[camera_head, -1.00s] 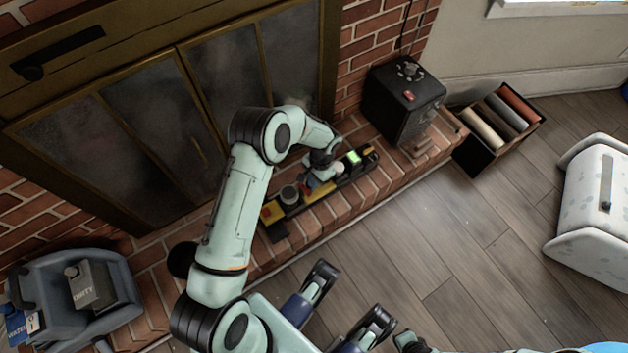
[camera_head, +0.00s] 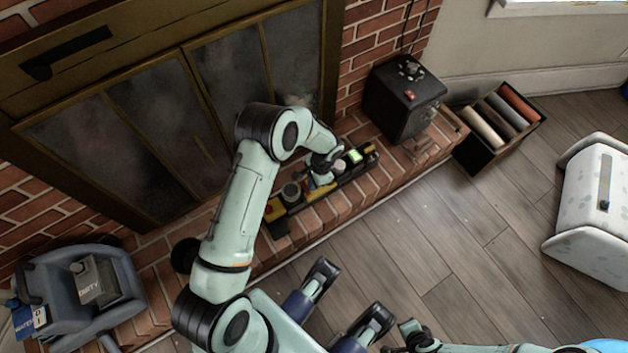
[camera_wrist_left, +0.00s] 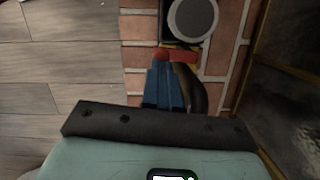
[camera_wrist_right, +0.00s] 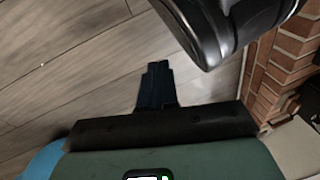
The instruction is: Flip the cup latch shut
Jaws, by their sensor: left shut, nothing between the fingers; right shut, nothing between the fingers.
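The cup shows as a round grey disc at the top of the left wrist view (camera_wrist_left: 193,18). A dark curved piece (camera_wrist_left: 188,86) lies beside the fingers; contact is unclear. The latch cannot be clearly picked out. My right gripper (camera_wrist_right: 155,85) is shut and empty above the floor.
A black box (camera_head: 403,98) stands on the hearth to the right, beside a crate of rolls (camera_head: 475,155). A grey tank unit (camera_head: 70,300) is at the left. The glass fireplace doors (camera_head: 150,130) rise behind. The wooden floor in front is largely clear.

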